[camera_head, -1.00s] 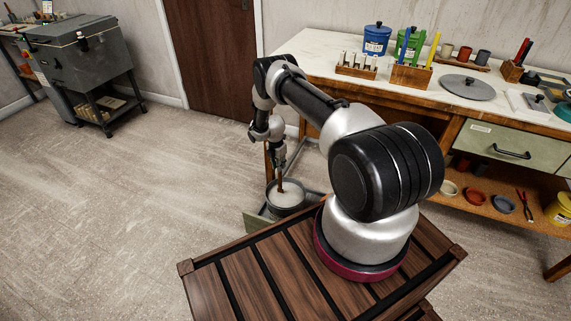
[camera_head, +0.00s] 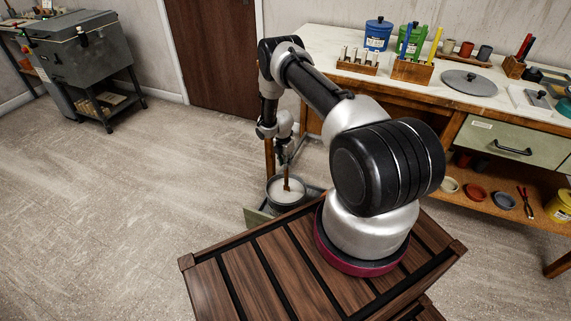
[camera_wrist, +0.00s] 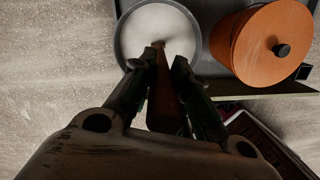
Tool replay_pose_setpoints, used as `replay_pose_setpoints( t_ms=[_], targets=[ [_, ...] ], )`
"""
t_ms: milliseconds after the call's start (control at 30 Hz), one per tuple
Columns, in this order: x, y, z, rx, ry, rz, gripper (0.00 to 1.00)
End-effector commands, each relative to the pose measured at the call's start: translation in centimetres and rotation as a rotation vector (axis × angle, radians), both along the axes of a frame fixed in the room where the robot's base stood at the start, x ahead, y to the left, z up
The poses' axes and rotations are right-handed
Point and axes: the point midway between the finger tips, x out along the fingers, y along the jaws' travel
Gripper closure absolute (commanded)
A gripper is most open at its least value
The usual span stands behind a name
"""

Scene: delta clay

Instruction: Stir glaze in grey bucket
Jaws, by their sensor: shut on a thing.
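The grey bucket (camera_head: 286,204) stands low beside my base, near the left end of the workbench, and holds pale, whitish glaze (camera_head: 280,192). In the wrist view the bucket (camera_wrist: 122,45) is seen from above with the glaze (camera_wrist: 150,22) inside. My gripper (camera_head: 285,160) is above the bucket, shut on a brown wooden stick (camera_head: 286,183). The stick's lower end is in the glaze, and it leans slightly. In the wrist view the stick (camera_wrist: 163,95) lies between my gripper's fingers (camera_wrist: 163,70). The end of the stick below the surface is hidden.
An orange lidded container (camera_wrist: 237,45) stands right of the bucket in the wrist view, on the same dark tray. The workbench (camera_head: 440,90) holds a blue canister (camera_head: 377,37), a green canister (camera_head: 411,40) and tool holders.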

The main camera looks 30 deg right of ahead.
Motion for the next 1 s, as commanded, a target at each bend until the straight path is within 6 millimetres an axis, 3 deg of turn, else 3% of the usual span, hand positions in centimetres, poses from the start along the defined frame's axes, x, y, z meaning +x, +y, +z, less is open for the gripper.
replay_pose_setpoints(
  t_ms=[1000],
  targets=[
    [-0.1,0.2,9.0,0.0,0.0,0.0,1.0]
  ],
)
